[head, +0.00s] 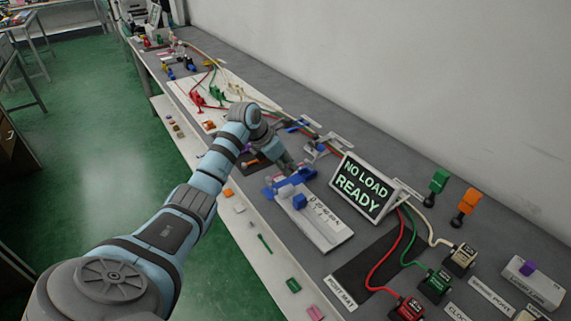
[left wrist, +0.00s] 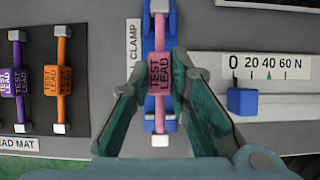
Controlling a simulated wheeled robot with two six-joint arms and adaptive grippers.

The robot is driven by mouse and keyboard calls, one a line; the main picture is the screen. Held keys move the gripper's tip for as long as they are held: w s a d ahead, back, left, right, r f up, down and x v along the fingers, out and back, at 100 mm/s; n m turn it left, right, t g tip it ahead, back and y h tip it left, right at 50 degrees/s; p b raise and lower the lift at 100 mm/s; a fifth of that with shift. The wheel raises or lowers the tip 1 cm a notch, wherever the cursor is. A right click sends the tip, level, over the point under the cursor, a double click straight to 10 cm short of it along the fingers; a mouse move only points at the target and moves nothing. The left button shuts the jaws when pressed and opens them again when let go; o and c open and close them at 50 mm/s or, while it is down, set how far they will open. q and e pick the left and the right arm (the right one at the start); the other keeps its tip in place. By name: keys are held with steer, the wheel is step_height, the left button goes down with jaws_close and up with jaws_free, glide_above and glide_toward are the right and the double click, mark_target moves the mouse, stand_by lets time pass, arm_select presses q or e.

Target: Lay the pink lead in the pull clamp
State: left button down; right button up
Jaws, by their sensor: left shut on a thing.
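The pink lead (left wrist: 160,72), marked TEST LEAD, has a silver tip at each end. In the left wrist view it is lined up lengthwise over the blue pull clamp (left wrist: 152,22), with blue clamp parts above and below its middle. I cannot tell whether it rests in the clamp or is held just above it. My left gripper (left wrist: 162,62) is shut on the lead's middle, one finger on each side. In the head view my left gripper (head: 286,165) is down at the blue clamp (head: 291,183) and hides the lead. My right gripper is not in view.
A lead mat (left wrist: 80,120) with purple and orange leads lies left of the clamp. The force scale (left wrist: 268,66) has its blue slider (left wrist: 241,101) near 0. A display (head: 363,187) reads NO LOAD READY. Red, green and white plugs stand at the front right.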

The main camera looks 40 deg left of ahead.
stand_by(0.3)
arm_select(q)
steer(key=shift+f, duration=0.1)
steer(key=shift+f, duration=0.65)
steer(key=shift+f+b, duration=0.65)
steer(key=shift+f, duration=0.1)
steer(key=shift+f, duration=0.1)
